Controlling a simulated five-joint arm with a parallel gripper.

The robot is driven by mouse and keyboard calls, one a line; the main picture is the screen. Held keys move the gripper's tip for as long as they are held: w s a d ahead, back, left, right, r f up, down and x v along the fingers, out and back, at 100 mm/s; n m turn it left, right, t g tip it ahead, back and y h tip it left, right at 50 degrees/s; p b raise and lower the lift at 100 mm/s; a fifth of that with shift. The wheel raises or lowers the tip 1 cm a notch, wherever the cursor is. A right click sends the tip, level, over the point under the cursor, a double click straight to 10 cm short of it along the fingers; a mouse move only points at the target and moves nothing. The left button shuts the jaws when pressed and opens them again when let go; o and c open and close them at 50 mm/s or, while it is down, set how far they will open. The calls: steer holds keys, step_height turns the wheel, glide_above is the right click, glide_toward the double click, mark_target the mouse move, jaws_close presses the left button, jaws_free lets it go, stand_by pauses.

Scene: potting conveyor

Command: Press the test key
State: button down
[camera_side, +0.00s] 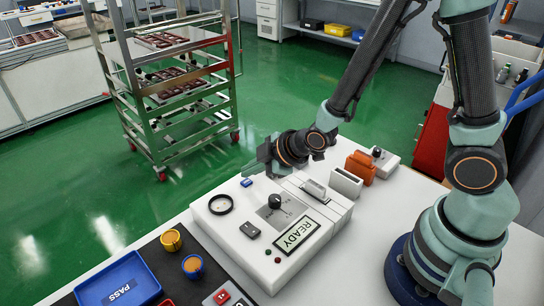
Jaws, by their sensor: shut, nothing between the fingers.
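A white tester box (226,240) stands on the white table, with a READY plate (297,235) on its top. Its top also carries a black knob (275,202), a black ring (221,204) and a small dark grey block (250,230). A small blue piece (246,182) shows at the box's far edge. No label tells me which part is the test key. My gripper (266,166) is shut and empty, above the box's far side, right of the blue piece. I cannot tell whether it touches anything.
A white slotted block (346,182), an orange block (361,165) and a small white unit with a black knob (386,160) stand right of the box. A blue PASS tray (133,262) and two yellow-rimmed cups (171,240) are at the front left. A metal rack (140,120) stands behind.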

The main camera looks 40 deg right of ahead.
steer(key=shift+f, duration=0.15)
steer(key=shift+f, duration=0.25)
steer(key=shift+f, duration=0.4)
stand_by(0.5)
steer(key=shift+r, duration=0.15)
stand_by(0.3)
steer(key=shift+r, duration=0.65)
steer(key=shift+r, duration=2.5)
steer(key=shift+d, duration=0.1)
